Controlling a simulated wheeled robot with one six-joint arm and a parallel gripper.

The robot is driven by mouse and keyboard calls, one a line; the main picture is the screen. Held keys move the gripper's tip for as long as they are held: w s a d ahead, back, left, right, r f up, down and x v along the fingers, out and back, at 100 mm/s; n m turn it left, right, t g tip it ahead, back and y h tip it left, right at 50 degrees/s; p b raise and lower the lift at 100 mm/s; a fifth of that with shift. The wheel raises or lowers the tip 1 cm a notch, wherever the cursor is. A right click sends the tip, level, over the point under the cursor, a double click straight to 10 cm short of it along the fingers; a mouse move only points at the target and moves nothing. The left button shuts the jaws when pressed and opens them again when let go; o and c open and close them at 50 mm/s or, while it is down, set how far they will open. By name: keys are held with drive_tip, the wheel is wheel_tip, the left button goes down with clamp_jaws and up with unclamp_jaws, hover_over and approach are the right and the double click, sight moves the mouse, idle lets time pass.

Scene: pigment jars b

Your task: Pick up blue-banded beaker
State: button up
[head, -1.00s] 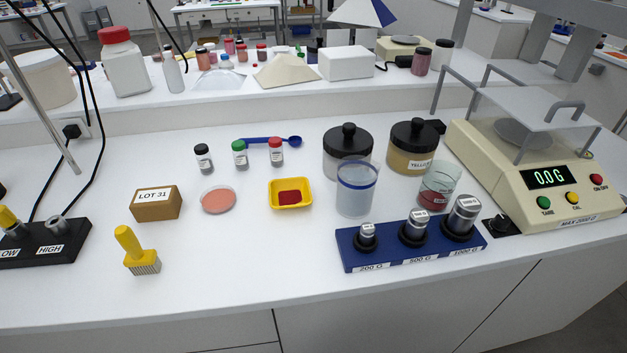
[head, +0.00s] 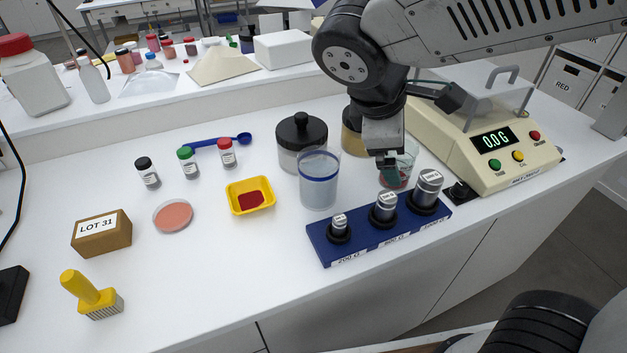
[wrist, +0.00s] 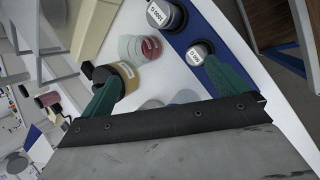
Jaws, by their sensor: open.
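The blue-banded beaker (head: 319,183) is clear, with a blue ring near its top. It stands upright on the white bench, left of my gripper in the head view. My gripper (head: 390,172) points down in front of the clear beaker with red contents (head: 408,160) and overlaps it in the picture. In the wrist view the green fingers of my gripper (wrist: 166,88) are spread apart with nothing held. A faint rounded bluish shape at the gripper's base there may be the banded beaker; I cannot tell.
The blue weight rack (head: 365,240) stands close in front of the beaker. A black-lidded jar (head: 301,128) is just behind it, and a yellow tray (head: 236,205) sits to its left. The balance (head: 470,165) is at the right.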

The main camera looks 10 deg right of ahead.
sight(307, 188)
drive_tip(key=w+a+f+n+t, duration=0.1)
drive_tip(key=a+n, duration=0.1)
drive_tip(key=a, duration=0.1)
drive_tip(key=w+a+f+n+t, duration=0.1)
drive_tip(key=a+n, duration=0.2)
drive_tip(key=a, duration=0.1)
drive_tip(key=w+a+f+n+h, duration=0.1)
drive_tip(key=a+n, duration=0.1)
drive_tip(key=a, duration=0.1)
drive_tip(key=shift+w+a+f+t, duration=0.1)
drive_tip(key=shift+a+t, duration=0.25)
drive_tip(key=shift+t, duration=0.05)
drive_tip(key=a+f+n+t, duration=0.1)
drive_tip(key=a+f+n, duration=0.1)
drive_tip(key=s+a+f+n+t+h, duration=0.1)
drive_tip(key=f+n, duration=0.1)
drive_tip(key=f, duration=0.1)
drive_tip(key=s+a+f+n+t+h, duration=0.1)
drive_tip(key=a+f+n, duration=0.1)
drive_tip(key=shift+s+a+f+n, duration=0.1)
drive_tip(key=shift+a+f+n, duration=0.15)
drive_tip(key=shift+a+n, duration=0.05)
drive_tip(key=shift+f, duration=0.2)
drive_tip(key=shift+w+d+f, duration=0.2)
drive_tip(key=shift+w, duration=0.05)
drive_tip(key=x, duration=0.7)
drive_tip(key=shift+d+r, duration=0.2)
drive_tip(key=shift+r, duration=0.1)
drive_tip(key=c, duration=1.3)
